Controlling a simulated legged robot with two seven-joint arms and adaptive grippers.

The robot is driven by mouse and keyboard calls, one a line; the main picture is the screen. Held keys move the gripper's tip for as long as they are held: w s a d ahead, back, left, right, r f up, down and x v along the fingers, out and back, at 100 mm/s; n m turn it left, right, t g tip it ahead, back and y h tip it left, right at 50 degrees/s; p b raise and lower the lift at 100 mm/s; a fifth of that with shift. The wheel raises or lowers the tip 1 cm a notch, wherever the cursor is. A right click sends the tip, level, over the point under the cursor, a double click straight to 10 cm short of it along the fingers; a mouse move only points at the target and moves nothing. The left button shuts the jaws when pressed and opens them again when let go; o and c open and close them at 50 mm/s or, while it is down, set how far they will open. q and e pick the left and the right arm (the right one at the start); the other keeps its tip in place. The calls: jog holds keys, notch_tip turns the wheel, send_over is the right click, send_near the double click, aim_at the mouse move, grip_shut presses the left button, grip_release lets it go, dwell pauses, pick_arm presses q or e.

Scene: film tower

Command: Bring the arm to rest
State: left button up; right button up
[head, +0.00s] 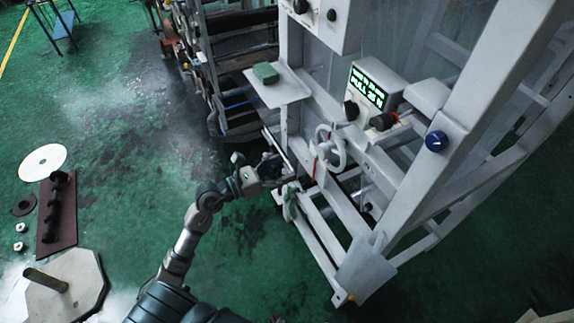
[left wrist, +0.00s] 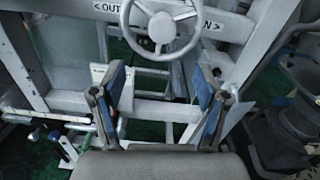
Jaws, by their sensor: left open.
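My left arm comes up from the bottom of the head view. Its gripper (head: 272,167) is beside the lower front of a white metal frame machine (head: 340,205), left of a white handwheel (head: 331,148). In the left wrist view the two blue-padded fingers of this gripper (left wrist: 160,92) stand wide apart with nothing between them. The handwheel (left wrist: 161,28) is beyond the fingertips, at the top of that view, and no finger closes on its rim. My right gripper is not in view.
A lit green display (head: 368,88) and dark knobs sit on the machine. A green block (head: 265,73) rests on a small shelf (head: 278,90). A dark rack (head: 235,70) stands behind. On the floor at left are a white disc (head: 42,162) and an octagonal plate (head: 75,285). Green floor between is clear.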

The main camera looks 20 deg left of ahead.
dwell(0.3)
pick_arm(q)
jog(key=w+a+f+n+t+y+b, duration=0.1)
jog(key=a+f+n+y, duration=0.25)
jog(key=f+n, duration=1.2)
jog(key=w+a+f+n+y+b, duration=0.1)
jog(key=a+f+n+y, duration=0.25)
jog(key=f+n, duration=1.2)
jog(key=s+f+g+y, duration=0.2)
jog(key=s+f, duration=0.4)
jog(key=f, duration=0.7)
jog(key=s+f+g+y, duration=0.2)
jog(key=s+f, duration=0.3)
jog(key=f, duration=0.8)
jog(key=s+d+f+n+g, duration=0.2)
jog(key=s+f, duration=0.4)
jog(key=s, duration=0.5)
jog(key=s+d+f+n+g, duration=0.2)
jog(key=s+f+n+g, duration=0.2)
jog(key=s, duration=0.7)
jog(key=s+d+f+n+g+b, duration=0.1)
jog(key=s+f+g, duration=0.3)
jog(key=s+f, duration=0.4)
jog(key=s+d+n, duration=0.1)
jog(key=s, duration=0.3)
jog(key=shift+d+n, duration=0.4)
jog(key=shift+f, duration=0.1)
